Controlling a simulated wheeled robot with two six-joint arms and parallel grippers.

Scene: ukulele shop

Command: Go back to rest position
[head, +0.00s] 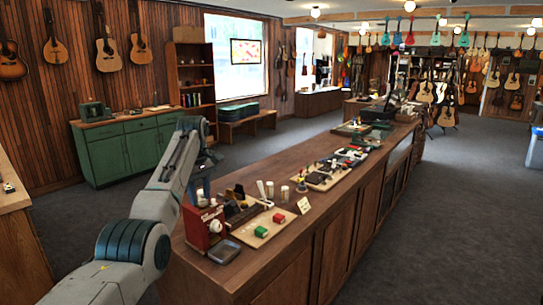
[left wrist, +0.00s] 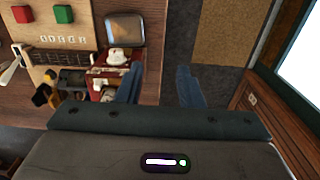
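My left arm reaches in from the left in the head view. My left gripper (head: 202,184) is at the near left end of the long wooden counter (head: 335,215), above or beside the red box-like device (head: 203,226). In the left wrist view the two blue fingers of the left gripper (left wrist: 160,82) stand apart with nothing between them. Part of the red device (left wrist: 113,62) is close beside the left finger there; I cannot tell whether they touch. My right gripper is not in view.
On the counter are a board with a red block (head: 278,218) and a green block (head: 262,232), a grey dish (head: 224,251), small cups and trays of parts. A green cabinet (head: 120,155) stands at the left wall. The carpet (head: 455,220) to the right is clear.

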